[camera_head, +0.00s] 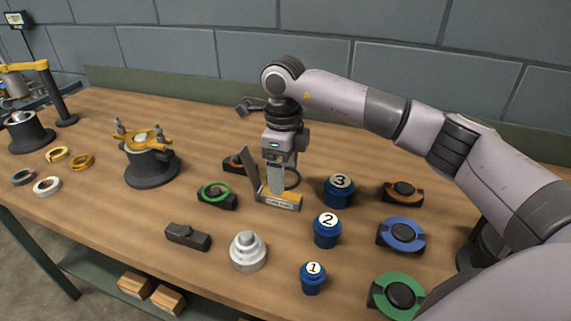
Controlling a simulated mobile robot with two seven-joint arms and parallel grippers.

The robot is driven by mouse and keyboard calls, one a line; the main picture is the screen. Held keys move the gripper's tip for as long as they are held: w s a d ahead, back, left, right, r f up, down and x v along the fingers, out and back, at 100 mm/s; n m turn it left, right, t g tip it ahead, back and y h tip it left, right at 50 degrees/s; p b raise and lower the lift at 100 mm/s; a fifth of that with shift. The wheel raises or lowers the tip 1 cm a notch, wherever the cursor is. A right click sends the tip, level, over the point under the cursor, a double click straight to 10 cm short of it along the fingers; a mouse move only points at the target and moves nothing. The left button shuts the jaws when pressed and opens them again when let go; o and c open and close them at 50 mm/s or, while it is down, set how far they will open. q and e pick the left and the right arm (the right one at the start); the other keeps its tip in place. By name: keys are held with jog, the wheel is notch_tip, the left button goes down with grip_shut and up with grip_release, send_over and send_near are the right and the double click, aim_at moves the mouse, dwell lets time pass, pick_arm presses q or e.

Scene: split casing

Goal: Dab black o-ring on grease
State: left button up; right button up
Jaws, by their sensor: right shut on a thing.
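My right gripper (277,183) points straight down and is shut on a thin black o-ring (293,180). The ring sticks out to the right of the fingers. The fingertips are at or just above the box; I cannot tell whether the ring touches the grease. My left gripper is not in view.
A green ring sits on a black holder (217,196); an empty-looking black block (187,236) is nearer. A stepped silver part (248,251) and blue numbered jars (327,230) stand in front and right. Colored discs (401,235) lie further right. A yellow-topped fixture (150,160) stands left.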

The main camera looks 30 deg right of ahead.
jog(key=shift+f, duration=0.1)
dwell(0.6)
jog(key=shift+f+b, duration=1.05)
jog(key=shift+f, duration=0.55)
jog(key=shift+f, duration=0.4)
dwell(0.6)
dwell(0.6)
jog(key=shift+r+p, duration=1.95)
jog(key=shift+r, duration=1.15)
jog(key=shift+a, duration=0.1)
